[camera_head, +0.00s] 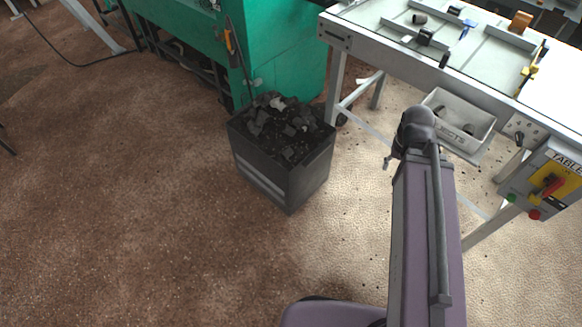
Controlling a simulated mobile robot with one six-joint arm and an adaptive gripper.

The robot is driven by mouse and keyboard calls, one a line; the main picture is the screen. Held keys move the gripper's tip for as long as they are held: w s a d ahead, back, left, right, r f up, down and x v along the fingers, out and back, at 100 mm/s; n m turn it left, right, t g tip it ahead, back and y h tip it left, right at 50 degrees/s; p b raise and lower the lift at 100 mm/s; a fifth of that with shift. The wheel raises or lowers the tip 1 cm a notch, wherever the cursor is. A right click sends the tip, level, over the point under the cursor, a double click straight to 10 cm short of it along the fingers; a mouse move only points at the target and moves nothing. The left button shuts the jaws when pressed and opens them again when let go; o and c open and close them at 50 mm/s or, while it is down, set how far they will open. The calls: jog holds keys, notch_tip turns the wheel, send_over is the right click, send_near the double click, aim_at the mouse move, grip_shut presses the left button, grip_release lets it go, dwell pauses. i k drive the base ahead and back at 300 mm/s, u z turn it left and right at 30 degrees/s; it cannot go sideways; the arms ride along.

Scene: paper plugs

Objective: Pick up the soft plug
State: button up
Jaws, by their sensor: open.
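I cannot tell for sure which piece is the soft plug. Small dark plug-like pieces lie on the table top, one dark brown piece (419,19) near its left edge and a black piece (425,38) just in front of it. A grey bin (451,134) hangs at the table's front edge with a few small dark pieces inside. A black crate (262,172) on the floor is heaped with dark, crumpled-looking chunks (290,127). My purple arm rises at the right, its dark joint in front of the grey bin. My gripper is not clearly visible; the arm hides what lies beyond the joint.
The light-topped table (390,64) has raised dividers and yellow, blue and orange items. A control box (548,185) with a red-and-yellow switch is at its right front. A green machine (290,50) stands behind the crate.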

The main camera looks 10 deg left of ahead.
aim_at(287, 153)
jog(key=z, duration=0.05)
jog(key=k, duration=1.4)
jog(key=u, duration=1.2)
jog(key=i, duration=1.7)
jog(key=u, duration=0.1)
